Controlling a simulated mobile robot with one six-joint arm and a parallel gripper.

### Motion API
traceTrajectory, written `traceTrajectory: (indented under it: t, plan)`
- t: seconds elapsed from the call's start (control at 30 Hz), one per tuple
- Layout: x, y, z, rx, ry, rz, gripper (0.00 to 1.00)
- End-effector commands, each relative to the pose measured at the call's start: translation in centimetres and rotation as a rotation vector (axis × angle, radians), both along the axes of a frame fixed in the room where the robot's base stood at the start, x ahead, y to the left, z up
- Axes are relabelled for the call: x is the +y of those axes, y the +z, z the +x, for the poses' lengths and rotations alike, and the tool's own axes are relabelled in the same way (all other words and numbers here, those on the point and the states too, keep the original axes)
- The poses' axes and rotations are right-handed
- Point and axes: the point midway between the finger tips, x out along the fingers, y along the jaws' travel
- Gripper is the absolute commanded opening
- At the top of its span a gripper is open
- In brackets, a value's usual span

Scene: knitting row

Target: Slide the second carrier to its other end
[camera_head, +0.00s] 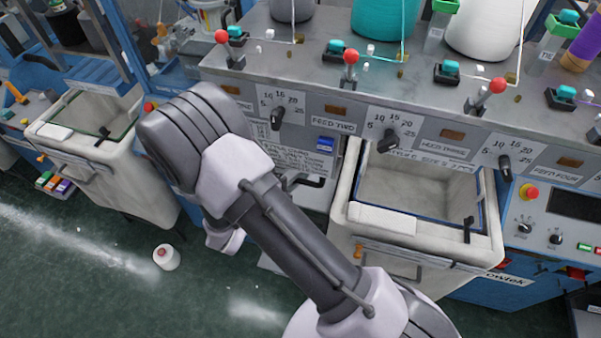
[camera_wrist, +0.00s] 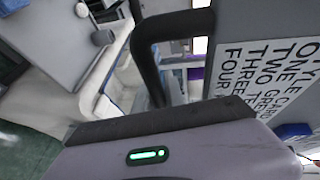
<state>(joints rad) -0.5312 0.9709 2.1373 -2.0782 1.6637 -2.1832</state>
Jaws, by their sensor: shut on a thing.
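My gripper (camera_wrist: 163,132) shows in the wrist view as a grey body with a dark edge and a green light. It is shut on a black bar handle (camera_wrist: 147,62), which bends over to the right at its top. In the head view my arm covers most of the gripper. A black handle (camera_head: 308,183) shows just right of my arm, below the machine's dial panel (camera_head: 330,110). The carrier itself is not clearly visible, and I cannot tell where along its travel it stands.
A white printed card (camera_wrist: 265,85) is right of the handle. Cream bins stand at left (camera_head: 150,190) and right (camera_head: 345,215) of my arm. Black dial knobs (camera_head: 390,140) and red-ball levers (camera_head: 351,58) line the machine. A white yarn cone (camera_head: 167,257) lies on the green floor.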

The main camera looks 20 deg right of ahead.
Motion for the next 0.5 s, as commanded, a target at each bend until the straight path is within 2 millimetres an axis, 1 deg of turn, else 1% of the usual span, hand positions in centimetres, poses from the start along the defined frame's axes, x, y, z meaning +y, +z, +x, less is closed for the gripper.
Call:
traceTrajectory:
  t: [0.03,0.2,0.4,0.5]
  plan:
    - [0.1,1.9,0.1,-0.005,0.0,0.0,0.0]
    - [0.1,5.1,0.1,-0.005,0.0,0.001,0.0]
    - [0.0,8.2,0.1,-0.005,0.0,0.0,0.0]
    - [0.0,9.2,0.1,-0.003,0.001,0.001,0.0]
